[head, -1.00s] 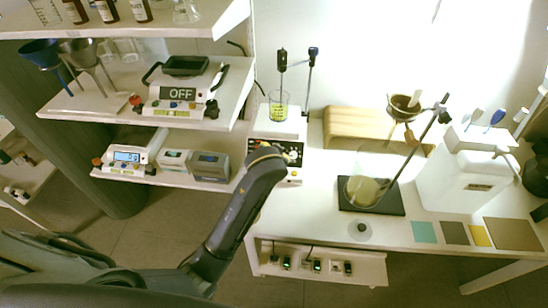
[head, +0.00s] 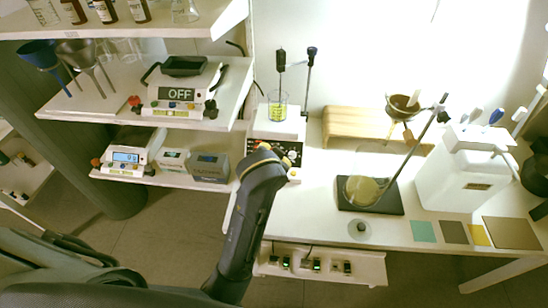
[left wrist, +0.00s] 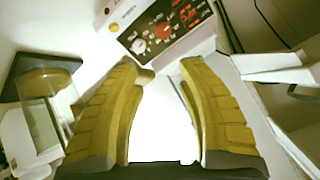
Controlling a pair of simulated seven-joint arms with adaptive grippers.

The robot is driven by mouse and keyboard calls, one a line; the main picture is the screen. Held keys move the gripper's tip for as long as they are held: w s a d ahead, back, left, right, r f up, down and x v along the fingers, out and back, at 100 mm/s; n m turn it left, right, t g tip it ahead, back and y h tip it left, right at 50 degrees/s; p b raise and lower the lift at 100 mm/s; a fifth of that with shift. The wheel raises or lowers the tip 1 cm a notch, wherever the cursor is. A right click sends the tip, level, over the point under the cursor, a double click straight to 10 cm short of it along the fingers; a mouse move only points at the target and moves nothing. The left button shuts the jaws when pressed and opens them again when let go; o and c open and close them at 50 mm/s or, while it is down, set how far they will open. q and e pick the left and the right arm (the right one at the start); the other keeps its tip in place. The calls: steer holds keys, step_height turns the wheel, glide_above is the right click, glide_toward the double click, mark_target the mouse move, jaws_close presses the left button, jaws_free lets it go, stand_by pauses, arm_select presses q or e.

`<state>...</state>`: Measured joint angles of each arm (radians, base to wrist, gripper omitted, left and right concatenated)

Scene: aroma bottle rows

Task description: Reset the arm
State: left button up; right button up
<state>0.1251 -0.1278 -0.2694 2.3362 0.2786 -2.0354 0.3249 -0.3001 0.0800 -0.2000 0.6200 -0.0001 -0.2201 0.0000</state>
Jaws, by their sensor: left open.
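My left arm (head: 250,225) reaches up from the bottom of the head view, dark grey. My left gripper (head: 266,152) is at its upper end, just in front of the stirrer's control panel, with only a bit of its yellow fingers showing. In the left wrist view, the two yellow fingers (left wrist: 168,72) stand apart with nothing between them. The stirrer's panel (left wrist: 165,30), with red and white knobs, lies beyond the fingertips. My right gripper is in neither view.
The stirrer (head: 280,128) carries a beaker with yellow-green liquid (head: 278,108). Shelves with scales (head: 183,95) stand to the left. On the bench to the right are a glass vessel on a dark plate (head: 388,208), a white container (head: 450,185) and a wooden box (head: 345,122).

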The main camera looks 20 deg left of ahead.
arm_select(q)
steer(key=shift+f, duration=0.1)
stand_by(0.3)
steer(key=s+a+f+m+g+y, duration=0.1)
steer(key=s+a+f, duration=0.7)
steer(key=s, duration=0.4)
steer(key=s+a+f+m+g+y, duration=0.1)
steer(key=s+a+f+m+y, duration=0.1)
steer(key=s+a+f, duration=0.8)
steer(key=s+d+f+g+h, duration=0.1)
steer(key=s+d+f, duration=0.15)
steer(key=f, duration=0.75)
steer(key=s+d+f+g+h, duration=0.1)
steer(key=d+f, duration=0.2)
steer(key=f, duration=0.7)
steer(key=s+d+f+g+h, duration=0.1)
steer(key=s+d+f, duration=0.15)
steer(key=f, duration=0.75)
steer(key=s+f+n+g+h, duration=0.1)
steer(key=s+f+n+g, duration=0.2)
steer(key=s+f, duration=1.5)
steer(key=s, duration=0.2)
steer(key=shift+s+f+n+h, duration=0.3)
steer(key=shift+h, duration=0.1)
